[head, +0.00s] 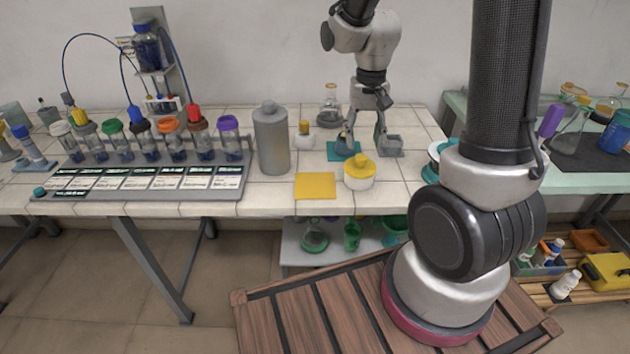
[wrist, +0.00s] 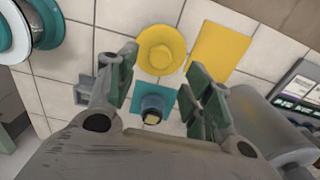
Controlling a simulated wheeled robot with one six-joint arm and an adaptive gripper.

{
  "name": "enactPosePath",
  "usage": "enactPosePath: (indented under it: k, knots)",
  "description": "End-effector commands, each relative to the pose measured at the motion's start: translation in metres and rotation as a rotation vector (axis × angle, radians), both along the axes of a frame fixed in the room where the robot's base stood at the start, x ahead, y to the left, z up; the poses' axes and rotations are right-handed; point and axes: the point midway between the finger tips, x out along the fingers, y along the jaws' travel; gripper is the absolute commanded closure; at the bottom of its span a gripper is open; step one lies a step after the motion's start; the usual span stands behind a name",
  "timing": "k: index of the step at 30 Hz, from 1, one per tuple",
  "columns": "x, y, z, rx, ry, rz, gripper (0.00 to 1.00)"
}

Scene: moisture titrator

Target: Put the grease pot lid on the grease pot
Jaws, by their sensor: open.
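A squat white pot (head: 359,184) with a round yellow knobbed lid (head: 359,165) on it stands near the table's front edge, right of a yellow mat. I take these for the grease pot and its lid; no label shows. The lid looks level. It also shows in the wrist view as a yellow disc (wrist: 161,50). My gripper (head: 366,148) points down behind the pot, open and empty. In the wrist view its fingers (wrist: 160,100) stand apart on both sides of a small dark teal item (wrist: 152,105) with a pale top, on a teal mat (wrist: 170,93).
The yellow mat (head: 315,186) is bare. A grey bottle (head: 270,140) stands to its left. A small white jar with a yellow cap (head: 304,137) and a glass flask (head: 330,107) are behind. A grey holder (head: 390,146) sits beside my gripper. A vial rack (head: 150,180) fills the left.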

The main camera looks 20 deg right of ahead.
Motion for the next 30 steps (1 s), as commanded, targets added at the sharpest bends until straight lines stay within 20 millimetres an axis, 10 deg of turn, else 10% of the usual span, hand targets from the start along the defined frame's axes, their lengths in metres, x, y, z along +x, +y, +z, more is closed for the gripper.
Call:
enactPosePath:
  k: [30]
  knots:
    - [0.001, 0.000, 0.030, 0.000, -0.002, 0.000, 0.49]
